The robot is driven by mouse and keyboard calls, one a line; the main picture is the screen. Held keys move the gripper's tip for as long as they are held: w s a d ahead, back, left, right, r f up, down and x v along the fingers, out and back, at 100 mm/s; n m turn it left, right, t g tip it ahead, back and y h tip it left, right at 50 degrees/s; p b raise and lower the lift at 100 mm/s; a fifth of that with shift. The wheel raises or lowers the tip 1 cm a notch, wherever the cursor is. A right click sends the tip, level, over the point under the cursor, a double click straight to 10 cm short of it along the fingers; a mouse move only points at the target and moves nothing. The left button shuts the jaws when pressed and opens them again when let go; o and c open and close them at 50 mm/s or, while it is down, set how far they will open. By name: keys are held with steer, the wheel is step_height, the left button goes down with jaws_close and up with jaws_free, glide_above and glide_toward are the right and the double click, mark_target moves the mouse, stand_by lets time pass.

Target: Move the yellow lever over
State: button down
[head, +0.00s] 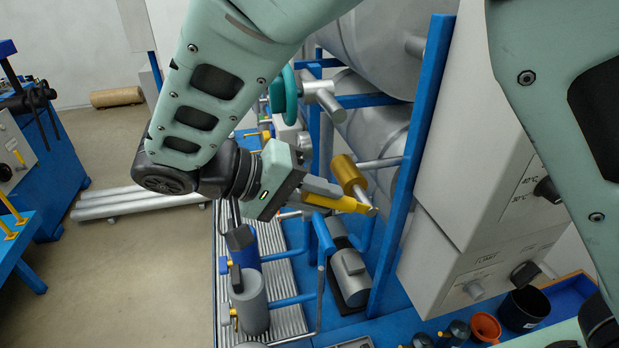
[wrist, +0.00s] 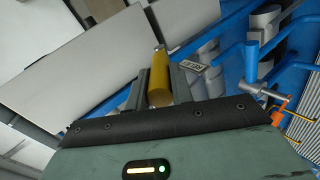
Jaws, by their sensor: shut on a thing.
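The yellow lever (head: 351,205) is a slim bar in the middle of the head view, in front of a blue frame. Its right end sits by a small metal fitting beneath a gold-coloured cylinder. My gripper (head: 325,191) reaches it from the left and is shut on it. In the wrist view the yellow lever (wrist: 159,76) lies between the two grey fingers, pointing away from the palm. Its near end is close to the palm. The fingers hide part of its sides.
The gold cylinder (head: 347,171) on a metal shaft is just above my fingers. A blue post (head: 411,165) and a grey control box (head: 480,170) with knobs stand to the right. A teal handwheel (head: 291,90) is above. Pumps and pipes lie below.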

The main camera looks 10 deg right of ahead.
steer(key=c, duration=1.2)
jaws_free()
steer(key=shift+c, duration=0.2)
steer(key=shift+a+r, duration=0.1)
steer(key=shift+a, duration=0.35)
steer(key=p+v, duration=0.1)
steer(key=v, duration=1.5)
steer(key=shift+a+r+p, duration=0.15)
steer(key=shift+r+p, duration=0.1)
steer(key=shift+p, duration=0.1)
steer(key=shift+s, duration=0.1)
